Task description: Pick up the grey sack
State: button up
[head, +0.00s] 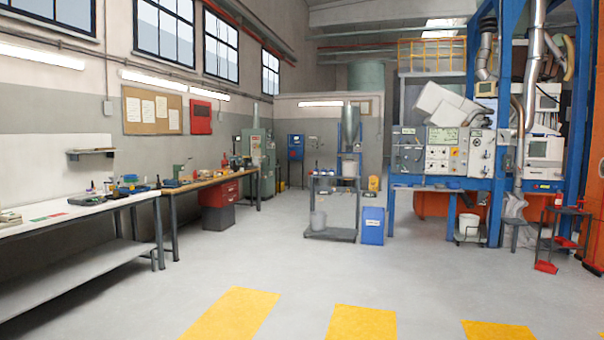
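A grey, crumpled shape that looks like the grey sack (514,206) shows in the head view at the right. It is at the foot of the blue machine frame, below a metal pipe, just left of a small dark cart. It is small and far off, and its lower part is partly hidden by a small dark stand or stool in front. My gripper is not in the head view.
A white workbench (60,217) and a wooden workbench (197,182) line the left wall. A grey cart (331,234) and a blue bin (373,226) stand mid-room. A cart with red trays (562,235) stands right. The floor (290,270) with yellow markings is clear.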

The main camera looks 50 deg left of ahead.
aim_at(349, 168)
jog(key=u, duration=1.35)
jog(key=i+z, duration=0.35)
jog(key=i, duration=3.6)
jog(key=i+u, duration=0.2)
jog(key=i, duration=0.45)
jog(key=i+u, duration=0.2)
jog(key=i, duration=0.4)
jog(key=i+l+u, duration=0.15)
jog(key=i, duration=0.45)
jog(key=i+l+u, duration=0.15)
jog(key=i+u, duration=0.15)
jog(key=i, duration=1.75)
jog(key=i+j, duration=0.1)
jog(key=i, duration=0.95)
jog(key=i+j+z, duration=0.15)
jog(key=i, duration=0.85)
